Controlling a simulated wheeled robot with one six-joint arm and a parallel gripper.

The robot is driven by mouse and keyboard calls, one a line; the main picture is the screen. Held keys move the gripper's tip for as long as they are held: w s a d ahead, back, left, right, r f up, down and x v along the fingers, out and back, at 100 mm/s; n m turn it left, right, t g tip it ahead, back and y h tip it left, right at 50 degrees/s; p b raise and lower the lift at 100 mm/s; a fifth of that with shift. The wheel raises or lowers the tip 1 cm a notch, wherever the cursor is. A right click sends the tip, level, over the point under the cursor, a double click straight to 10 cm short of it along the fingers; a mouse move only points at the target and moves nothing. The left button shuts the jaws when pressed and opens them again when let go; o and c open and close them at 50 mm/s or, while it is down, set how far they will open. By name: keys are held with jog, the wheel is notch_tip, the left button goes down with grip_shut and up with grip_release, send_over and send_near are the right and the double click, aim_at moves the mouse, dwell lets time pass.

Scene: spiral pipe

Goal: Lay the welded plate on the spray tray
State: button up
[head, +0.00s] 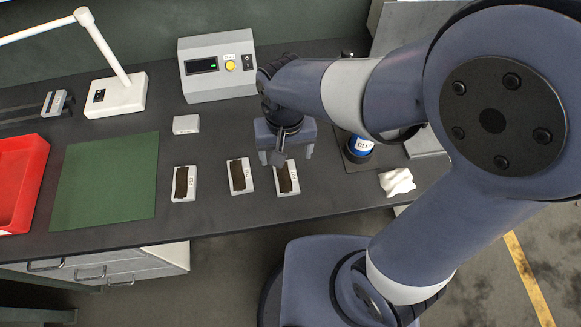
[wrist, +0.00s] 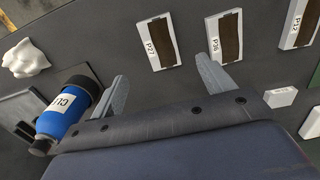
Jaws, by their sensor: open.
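Three pale plates, each with a dark brown strip, lie apart on the dark bench: P27 (wrist: 158,42), P38 (wrist: 224,40) and P12 (wrist: 299,22). In the head view they are at right (head: 287,178), middle (head: 240,177) and left (head: 184,184). I cannot tell which is the welded plate. My gripper (head: 285,153) is open and empty above the bench, just behind the right plate; its spread fingers show in the wrist view (wrist: 163,78). A dark flat tray (head: 350,166) under a blue bottle may be the spray tray; no label shows.
The blue bottle (head: 359,148) stands right of my gripper, with a crumpled white cloth (head: 397,182) beyond. A small white block (head: 186,124), a control box (head: 218,68) and a lamp (head: 116,94) stand behind. A green mat (head: 105,182) and red bin (head: 22,178) lie left.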

aim_at(286, 176)
jog(key=shift+f, duration=5.05)
jog(key=shift+c, duration=0.5)
jog(key=shift+a, duration=0.1)
grip_shut()
notch_tip(286, 176, up, 10)
